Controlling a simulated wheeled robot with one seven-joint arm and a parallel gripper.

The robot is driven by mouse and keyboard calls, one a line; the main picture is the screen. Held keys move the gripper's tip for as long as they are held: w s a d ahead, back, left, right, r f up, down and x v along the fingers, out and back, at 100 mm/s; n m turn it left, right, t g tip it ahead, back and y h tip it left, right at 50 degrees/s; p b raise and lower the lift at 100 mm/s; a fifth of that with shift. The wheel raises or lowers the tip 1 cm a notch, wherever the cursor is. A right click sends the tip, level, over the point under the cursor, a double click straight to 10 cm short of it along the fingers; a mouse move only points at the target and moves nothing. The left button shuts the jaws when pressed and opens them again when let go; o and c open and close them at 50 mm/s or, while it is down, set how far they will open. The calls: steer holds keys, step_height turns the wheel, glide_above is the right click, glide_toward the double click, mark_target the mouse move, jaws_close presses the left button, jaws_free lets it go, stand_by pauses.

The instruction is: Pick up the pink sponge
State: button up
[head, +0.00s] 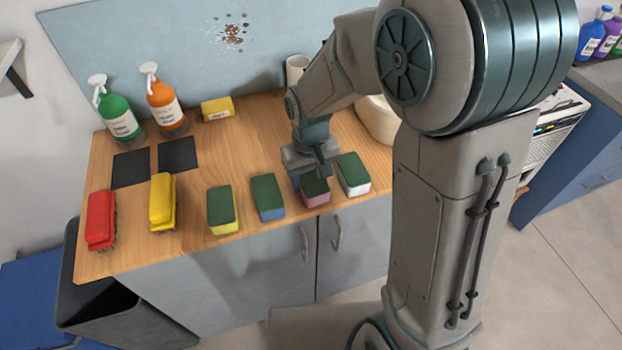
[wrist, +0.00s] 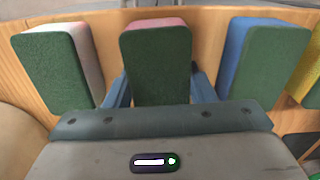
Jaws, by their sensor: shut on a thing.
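The pink sponge (head: 316,197) has a dark green top and stands near the front edge of the wooden counter. In the wrist view its green top (wrist: 156,62) lies between my two blue fingers. My gripper (head: 314,178) reaches down from above and is shut on this sponge. In the wrist view my gripper (wrist: 157,88) has one finger on each side of it. Whether the sponge is lifted off the counter, I cannot tell. Its lower part is partly hidden.
A white sponge (head: 352,174) stands close on the right, a blue one (head: 267,198) and a yellow one (head: 222,210) on the left. Red (head: 101,220) and yellow (head: 162,202) brushes are farther left. Spray bottles (head: 118,118) stand at the back. The counter (head: 240,150) is clear mid-surface.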

mark_target(310, 175)
step_height(310, 175, up, 4)
steer(key=s+d+r+b, duration=0.1)
steer(key=s+d+r, duration=0.5)
steer(key=s, duration=0.4)
steer(key=shift+r, duration=0.3)
steer(key=shift+o, duration=0.8)
steer(key=shift+c, duration=0.5)
